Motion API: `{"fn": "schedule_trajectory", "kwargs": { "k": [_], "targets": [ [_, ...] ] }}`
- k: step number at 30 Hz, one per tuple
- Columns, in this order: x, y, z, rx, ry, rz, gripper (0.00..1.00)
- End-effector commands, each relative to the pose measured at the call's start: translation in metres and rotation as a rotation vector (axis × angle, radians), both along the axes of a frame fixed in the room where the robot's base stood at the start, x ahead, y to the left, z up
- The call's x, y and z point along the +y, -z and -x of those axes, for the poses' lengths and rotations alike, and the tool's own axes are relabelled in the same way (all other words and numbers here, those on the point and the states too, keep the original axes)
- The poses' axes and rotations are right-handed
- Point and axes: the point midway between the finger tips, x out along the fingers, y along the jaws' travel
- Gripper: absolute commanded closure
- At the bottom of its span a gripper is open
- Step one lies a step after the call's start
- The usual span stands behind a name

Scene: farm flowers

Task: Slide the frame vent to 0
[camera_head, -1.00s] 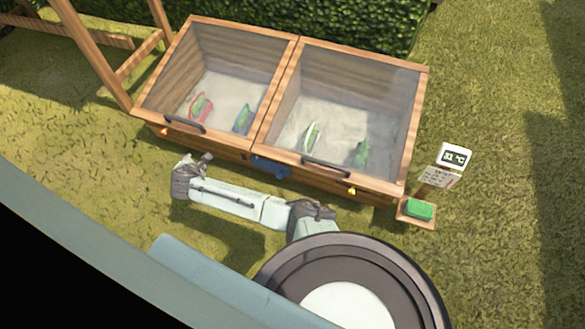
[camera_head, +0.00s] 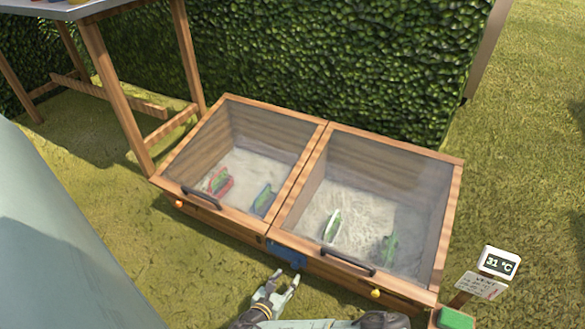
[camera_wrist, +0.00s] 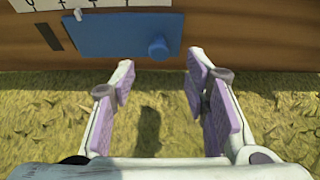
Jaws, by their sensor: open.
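The frame vent is a blue sliding plate (camera_head: 287,253) low on the front of the wooden cold frame. In the wrist view the blue plate (camera_wrist: 115,35) carries a round blue knob (camera_wrist: 158,47) near its right end. A dark vertical slot (camera_wrist: 47,37) shows left of the plate. A white scale strip (camera_wrist: 100,3) above it is cut off by the top edge, so its numbers cannot be read. A small pale pointer (camera_wrist: 78,14) sits at the plate's upper left. My gripper (camera_head: 284,279) is open and empty before the plate; its fingertips (camera_wrist: 160,68) lie either side of the knob's line, apart from it.
The cold frame has two glazed lids with dark handles (camera_head: 335,262), an orange knob (camera_head: 180,204) and a yellow knob (camera_head: 376,293). A table (camera_head: 85,8) stands at left; grass lies in front.

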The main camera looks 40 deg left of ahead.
Motion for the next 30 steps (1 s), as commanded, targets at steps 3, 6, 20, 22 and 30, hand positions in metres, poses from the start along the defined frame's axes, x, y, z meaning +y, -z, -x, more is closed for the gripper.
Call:
{"fn": "schedule_trajectory", "kwargs": {
  "k": [3, 6, 20, 22, 30],
  "targets": [
    [0.005, 0.012, -0.021, -0.001, 0.001, 0.001, 0.58],
    [0.008, 0.016, -0.033, -0.001, 0.001, 0.0, 0.58],
    [0.012, 0.02, -0.046, 0.002, -0.001, -0.001, 0.58],
    [0.012, 0.02, -0.046, 0.002, -0.001, -0.001, 0.61],
    [0.012, 0.02, -0.046, 0.002, -0.001, -0.001, 0.79]
  ]
}}
